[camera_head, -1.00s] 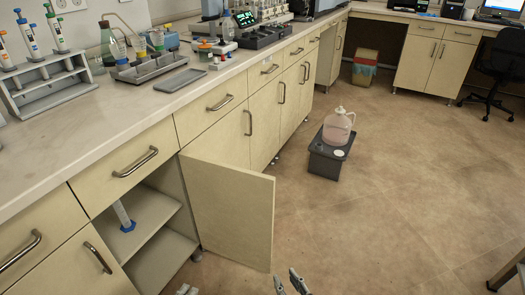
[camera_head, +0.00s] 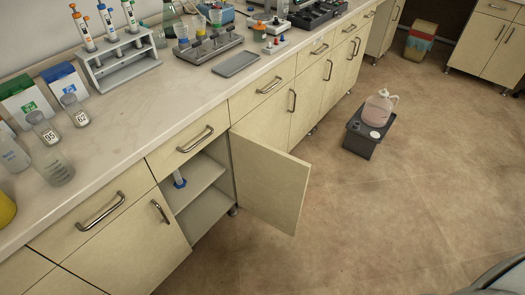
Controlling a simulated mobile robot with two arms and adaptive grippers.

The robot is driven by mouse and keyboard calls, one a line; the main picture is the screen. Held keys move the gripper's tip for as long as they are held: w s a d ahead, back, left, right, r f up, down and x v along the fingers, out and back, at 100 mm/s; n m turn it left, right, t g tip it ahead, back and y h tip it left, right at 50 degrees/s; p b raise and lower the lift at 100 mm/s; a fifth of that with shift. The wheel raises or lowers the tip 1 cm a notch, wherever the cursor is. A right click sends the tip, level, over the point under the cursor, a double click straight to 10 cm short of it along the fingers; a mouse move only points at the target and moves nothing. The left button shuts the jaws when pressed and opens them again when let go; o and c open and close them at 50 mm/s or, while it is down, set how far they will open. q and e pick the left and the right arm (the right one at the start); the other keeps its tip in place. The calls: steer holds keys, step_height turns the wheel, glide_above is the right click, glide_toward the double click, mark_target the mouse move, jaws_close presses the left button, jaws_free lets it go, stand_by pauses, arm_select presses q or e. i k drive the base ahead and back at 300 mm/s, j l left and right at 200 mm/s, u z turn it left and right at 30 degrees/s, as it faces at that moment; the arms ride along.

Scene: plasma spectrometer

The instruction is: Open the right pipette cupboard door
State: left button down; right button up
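The right pipette cupboard door (camera_head: 270,182) stands wide open, swung out from the cabinet front over the floor. Its handle is not visible on the face I see. Neither of my grippers is in view.
Drawers with metal handles (camera_head: 195,139) run above the doors. A pipette rack (camera_head: 118,55), bottles and boxes stand on the countertop (camera_head: 130,115). A jug (camera_head: 378,107) on a dark box (camera_head: 362,135) stands on the floor. The floor right of the open door is clear.

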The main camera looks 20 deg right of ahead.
mark_target(271, 183)
steer(key=i+l+u, duration=0.1)
steer(key=l+u, duration=0.9)
steer(key=l, duration=0.15)
steer(key=l+u, duration=0.45)
steer(key=l, duration=0.15)
steer(key=k, duration=0.05)
